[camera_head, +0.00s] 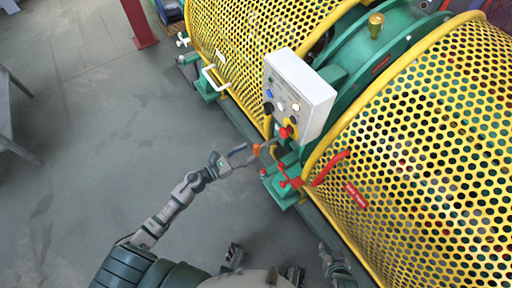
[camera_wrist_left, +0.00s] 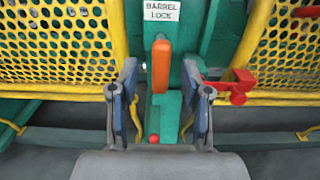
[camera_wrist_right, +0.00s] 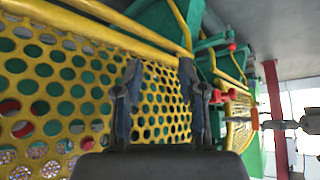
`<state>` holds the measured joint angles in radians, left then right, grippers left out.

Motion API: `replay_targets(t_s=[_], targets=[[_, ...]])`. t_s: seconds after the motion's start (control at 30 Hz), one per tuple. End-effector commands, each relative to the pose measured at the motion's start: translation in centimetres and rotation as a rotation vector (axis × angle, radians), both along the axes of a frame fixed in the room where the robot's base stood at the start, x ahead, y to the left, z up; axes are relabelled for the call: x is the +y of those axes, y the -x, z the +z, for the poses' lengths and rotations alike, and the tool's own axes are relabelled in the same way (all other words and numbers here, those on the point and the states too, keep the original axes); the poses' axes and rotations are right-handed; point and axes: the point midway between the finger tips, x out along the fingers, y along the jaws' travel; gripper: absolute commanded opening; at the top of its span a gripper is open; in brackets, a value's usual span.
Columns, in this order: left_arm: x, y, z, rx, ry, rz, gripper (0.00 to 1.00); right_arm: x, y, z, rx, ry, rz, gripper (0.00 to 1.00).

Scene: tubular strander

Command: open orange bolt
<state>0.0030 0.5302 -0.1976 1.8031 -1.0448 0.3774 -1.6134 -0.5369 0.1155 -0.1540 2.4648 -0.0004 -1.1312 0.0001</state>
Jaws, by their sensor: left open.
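The orange bolt (camera_wrist_left: 161,66) stands upright in the left wrist view, below a white "BARREL LOCK" label (camera_wrist_left: 165,10). In the head view it is a small orange spot (camera_head: 256,149) below the control box. My left gripper (camera_wrist_left: 164,97) is open, with one finger on each side of the bolt's line. A gap shows between the bolt and both fingers. In the head view my left gripper (camera_head: 255,156) is close to the bolt. My right gripper (camera_wrist_right: 160,90) is open and empty in its wrist view, facing a yellow mesh guard (camera_wrist_right: 155,105).
A white control box (camera_head: 300,90) with knobs and a red-and-yellow button stands above the bolt. A red handle (camera_head: 330,168) lies to its right, also in the left wrist view (camera_wrist_left: 237,86). Yellow mesh guards (camera_head: 430,150) flank the area. Grey floor (camera_head: 90,130) is open at left.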

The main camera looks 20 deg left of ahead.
Motion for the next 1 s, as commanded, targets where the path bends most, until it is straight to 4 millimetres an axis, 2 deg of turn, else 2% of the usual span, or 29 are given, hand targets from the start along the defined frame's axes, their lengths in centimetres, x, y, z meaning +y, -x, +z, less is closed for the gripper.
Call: replay_targets(t_s=[0.1, 0.23, 0.63, 0.67, 0.83, 1.0], targets=[[-1.4, -1.8, 0.2, -0.002, 0.0, -0.001, 0.48, -0.2, 0.5, -0.1, 0.028, 0.007, -0.001, 0.4], [-2.3, -3.1, 0.1, -0.001, 0.002, 0.001, 0.48, -0.3, 1.0, -0.3, 0.05, 0.011, -0.002, 0.4], [-2.9, -3.7, 0.0, 0.001, 0.001, 0.0, 0.48, -0.4, 1.4, -0.5, 0.065, 0.015, -0.004, 0.4], [-2.9, -3.7, 0.0, 0.001, 0.001, 0.0, 0.43, -0.4, 1.3, -0.5, 0.065, 0.015, -0.004, 0.4], [-2.9, -3.7, 0.0, 0.001, 0.001, 0.0, 0.0, -0.5, 1.2, -0.4, 0.059, 0.015, -0.004, 0.4], [-2.9, -3.7, 0.0, 0.001, 0.001, 0.001, 0.0, -0.5, 1.1, -0.4, 0.056, 0.016, -0.003, 0.4]])
